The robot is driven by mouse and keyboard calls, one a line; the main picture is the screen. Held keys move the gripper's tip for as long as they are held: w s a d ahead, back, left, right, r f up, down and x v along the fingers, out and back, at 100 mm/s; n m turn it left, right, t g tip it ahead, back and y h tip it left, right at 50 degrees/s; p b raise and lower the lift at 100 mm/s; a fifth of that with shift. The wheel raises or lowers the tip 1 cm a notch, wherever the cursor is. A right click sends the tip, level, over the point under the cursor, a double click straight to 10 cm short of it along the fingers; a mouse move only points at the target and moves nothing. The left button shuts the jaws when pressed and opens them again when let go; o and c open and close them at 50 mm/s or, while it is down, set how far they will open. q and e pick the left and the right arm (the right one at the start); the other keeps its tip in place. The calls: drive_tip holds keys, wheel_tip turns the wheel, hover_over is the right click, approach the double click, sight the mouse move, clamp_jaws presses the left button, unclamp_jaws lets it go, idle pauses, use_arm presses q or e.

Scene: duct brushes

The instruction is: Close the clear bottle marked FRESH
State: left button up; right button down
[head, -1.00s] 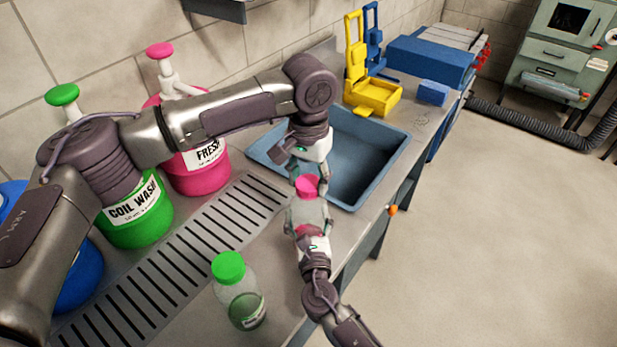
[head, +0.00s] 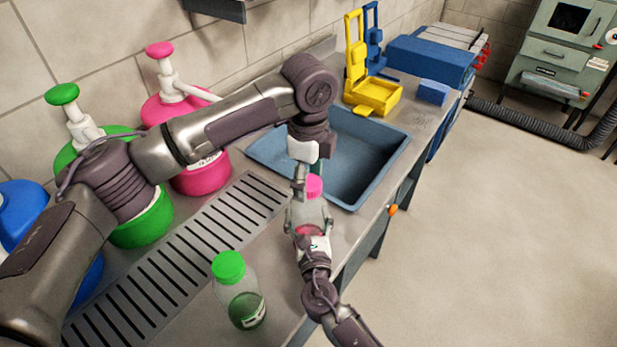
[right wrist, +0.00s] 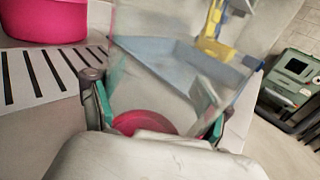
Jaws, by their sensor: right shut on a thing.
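The clear bottle (head: 308,212) with pink liquid stands upright over the counter by the sink's front edge. My right gripper (head: 307,228) is shut around its body. The right wrist view looks through the bottle's clear wall (right wrist: 170,60), with pink liquid (right wrist: 145,123) low in it. No lettering on this bottle is readable. A pink cap (head: 314,186) is at the bottle's mouth; how far it is seated cannot be told. My left gripper (head: 301,180) points down from above, a finger beside the cap's left side. Its other finger is hidden, so its grip is unclear.
A clear bottle with a green cap (head: 236,290) stands on the counter in front. Pink (head: 203,175), green (head: 150,220) and blue (head: 22,215) pump jugs line the wall. Behind my grippers is the blue sink (head: 375,160); a yellow holder (head: 372,95) stands beyond it.

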use_arm(q)
drive_tip(key=shift+o, duration=0.2)
drive_tip(key=shift+r, duration=0.1)
wheel_tip(320, 180, up, 12)
idle(0.5)
use_arm(e)
unclamp_jaws()
drive_tip(key=s, duration=0.4)
drive_tip(key=s+d, duration=0.1)
drive_tip(key=s, duration=0.7)
drive_tip(key=shift+d, duration=0.3)
